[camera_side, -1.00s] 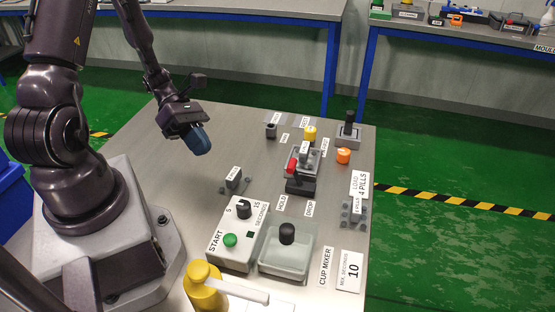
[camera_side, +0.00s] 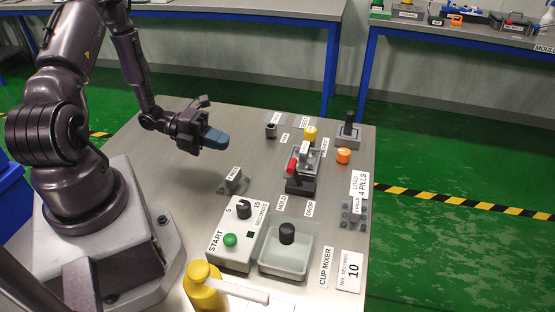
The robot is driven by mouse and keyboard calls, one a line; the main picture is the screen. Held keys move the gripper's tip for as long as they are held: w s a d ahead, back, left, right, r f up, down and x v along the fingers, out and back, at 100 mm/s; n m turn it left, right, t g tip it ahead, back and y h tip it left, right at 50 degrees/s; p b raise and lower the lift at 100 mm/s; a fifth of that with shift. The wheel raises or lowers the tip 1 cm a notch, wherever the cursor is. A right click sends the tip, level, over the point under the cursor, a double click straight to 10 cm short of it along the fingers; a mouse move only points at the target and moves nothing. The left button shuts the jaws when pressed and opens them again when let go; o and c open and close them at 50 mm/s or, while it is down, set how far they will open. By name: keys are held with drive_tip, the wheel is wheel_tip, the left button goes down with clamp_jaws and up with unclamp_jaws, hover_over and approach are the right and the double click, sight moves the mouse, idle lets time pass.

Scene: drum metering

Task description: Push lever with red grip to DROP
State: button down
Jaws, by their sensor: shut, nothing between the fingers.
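The lever's red grip (camera_side: 291,164) stands at the left side of a dark grey drum unit (camera_side: 301,184) near the middle of the table. Labels MOLD (camera_side: 281,203) and DROP (camera_side: 309,208) lie on the table in front of the unit; the grip is on the MOLD side. My gripper (camera_side: 222,140) is shut and empty, with blue fingertips pointing right toward the unit. It hovers left of the red grip, clearly apart from it.
A yellow pump bottle (camera_side: 203,287) is nearest. Yellow (camera_side: 310,133) and orange (camera_side: 343,156) pieces and a black-handled device (camera_side: 348,131) stand behind.

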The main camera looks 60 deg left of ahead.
approach(296, 175)
drive_tip(key=w+d, duration=0.3)
drive_tip(key=w, duration=0.1)
drive_tip(key=shift+w+d+r, duration=0.1)
drive_tip(key=shift+d+r, duration=0.15)
drive_tip(key=shift+r, duration=0.1)
drive_tip(key=shift+w+d+r, duration=0.1)
drive_tip(key=shift+w+r, duration=0.05)
drive_tip(key=shift+r, duration=0.05)
idle(0.3)
drive_tip(key=shift+d+g+y, duration=0.1)
drive_tip(key=shift+g+y, duration=0.2)
drive_tip(key=shift+w+d+r+g+y, duration=0.65)
drive_tip(key=shift+w+d+g+y, duration=0.1)
drive_tip(key=shift+g+y, duration=0.25)
drive_tip(key=w+d+g+y, duration=0.1)
drive_tip(key=w+g+y, duration=0.1)
drive_tip(key=shift+d+r+g+y, duration=0.25)
drive_tip(key=shift+d+g+y, duration=0.15)
drive_tip(key=shift+r, duration=0.1)
drive_tip(key=shift+r, duration=0.65)
